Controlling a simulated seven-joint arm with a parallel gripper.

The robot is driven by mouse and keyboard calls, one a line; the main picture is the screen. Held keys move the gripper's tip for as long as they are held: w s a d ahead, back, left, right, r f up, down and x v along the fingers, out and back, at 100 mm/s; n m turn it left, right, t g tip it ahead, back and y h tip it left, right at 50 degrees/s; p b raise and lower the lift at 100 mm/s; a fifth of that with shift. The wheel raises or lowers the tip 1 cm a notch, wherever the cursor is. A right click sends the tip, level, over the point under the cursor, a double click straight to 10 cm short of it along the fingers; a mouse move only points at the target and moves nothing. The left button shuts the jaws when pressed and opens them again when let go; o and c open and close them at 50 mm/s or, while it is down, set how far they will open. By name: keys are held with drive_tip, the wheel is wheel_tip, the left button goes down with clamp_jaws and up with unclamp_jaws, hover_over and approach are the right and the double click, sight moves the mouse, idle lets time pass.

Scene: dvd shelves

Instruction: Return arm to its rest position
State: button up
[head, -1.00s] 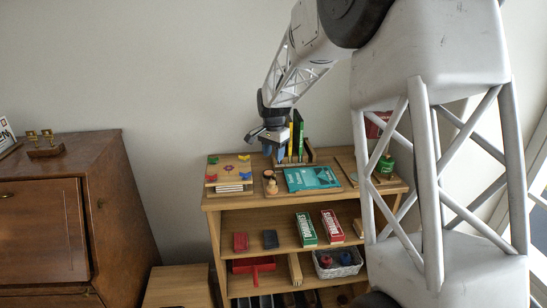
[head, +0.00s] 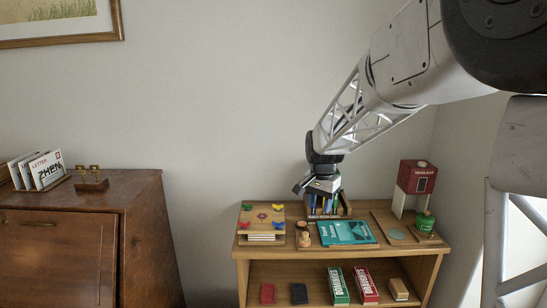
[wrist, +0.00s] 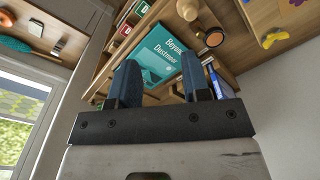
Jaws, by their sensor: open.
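My gripper (head: 323,203) is at the end of my arm, pointing down above the back of the wooden shelf's top. In the wrist view its two dark blue-grey fingers (wrist: 161,78) stand apart, with nothing held between them. In the head view the gripper partly covers a small rack with upright books (head: 342,206). In the wrist view a blue book (wrist: 223,86) shows beside the right finger. The teal book (head: 346,232) lies flat on the shelf top, in front of the gripper. It also shows beyond the fingers in the wrist view (wrist: 161,52).
The wooden shelf (head: 345,250) also holds a board with coloured pieces (head: 262,220), small turned wooden items (head: 304,237), a red-and-white box (head: 416,180) and a green container (head: 425,222). Game boxes stand below. A brown cabinet (head: 150,235) is at left.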

drive_tip(key=s+d+r+n+t, duration=0.1)
drive_tip(key=s+d+r+n, duration=0.15)
drive_tip(key=s, duration=0.85)
drive_tip(key=s+d+r+n, duration=0.1)
drive_tip(key=s+r, duration=0.2)
drive_tip(key=s, duration=0.8)
drive_tip(key=s+f+n, duration=0.1)
drive_tip(key=s, duration=0.8)
drive_tip(key=s+d+f+n+t, duration=0.1)
drive_tip(key=s+f+n, duration=0.1)
drive_tip(key=s, duration=0.8)
drive_tip(key=shift+s+f, duration=0.2)
drive_tip(key=shift+f, duration=0.1)
drive_tip(key=shift+n, duration=0.25)
idle(0.6)
